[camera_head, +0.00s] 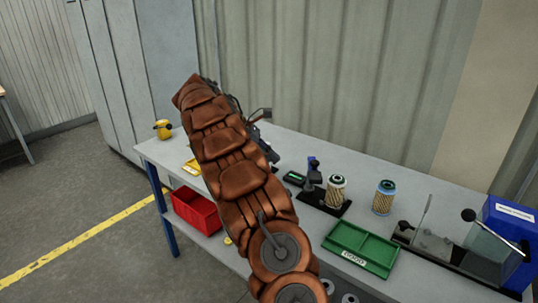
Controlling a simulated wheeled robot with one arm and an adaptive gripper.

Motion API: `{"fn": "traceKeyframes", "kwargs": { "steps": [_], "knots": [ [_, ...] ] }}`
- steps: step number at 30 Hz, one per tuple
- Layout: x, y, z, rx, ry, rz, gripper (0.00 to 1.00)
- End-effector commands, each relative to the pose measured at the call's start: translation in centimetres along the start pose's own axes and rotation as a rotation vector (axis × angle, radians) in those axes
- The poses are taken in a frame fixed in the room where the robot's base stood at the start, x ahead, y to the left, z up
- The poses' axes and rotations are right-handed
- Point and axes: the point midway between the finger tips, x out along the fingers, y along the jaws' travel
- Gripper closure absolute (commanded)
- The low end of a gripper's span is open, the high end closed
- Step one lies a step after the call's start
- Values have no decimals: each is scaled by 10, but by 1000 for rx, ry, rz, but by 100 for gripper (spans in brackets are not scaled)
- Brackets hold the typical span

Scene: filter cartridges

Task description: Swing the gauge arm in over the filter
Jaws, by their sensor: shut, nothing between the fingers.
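A filter cartridge (336,193), tan and pleated with a dark top ring, stands upright on a black base plate. The gauge stand (312,178), dark with a blue part on top, rises from the same base just left of it. Whether its arm lies over the filter is too small to tell. A second filter (384,198) with a blue top rim stands upright on the bench to the right. My gripper (268,152) is left of the gauge, shut and empty, apart from it, and partly hidden behind my brown arm.
A small box with a green display (294,178) sits left of the gauge. A green divided tray (358,250) lies in front. A clear-panelled fixture with a black-knobbed lever (497,230) and a blue bin (512,215) stand right. A red bin (195,212) is on the lower shelf.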

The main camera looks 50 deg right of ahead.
Motion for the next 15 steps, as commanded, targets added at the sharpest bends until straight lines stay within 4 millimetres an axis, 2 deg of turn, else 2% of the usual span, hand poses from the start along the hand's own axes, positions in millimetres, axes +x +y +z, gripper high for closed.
{"fn": "traceKeyframes", "kwargs": {
  "steps": [15],
  "knots": [
    [60, -1, 3, 2, 1, -5, 100]
  ]
}}
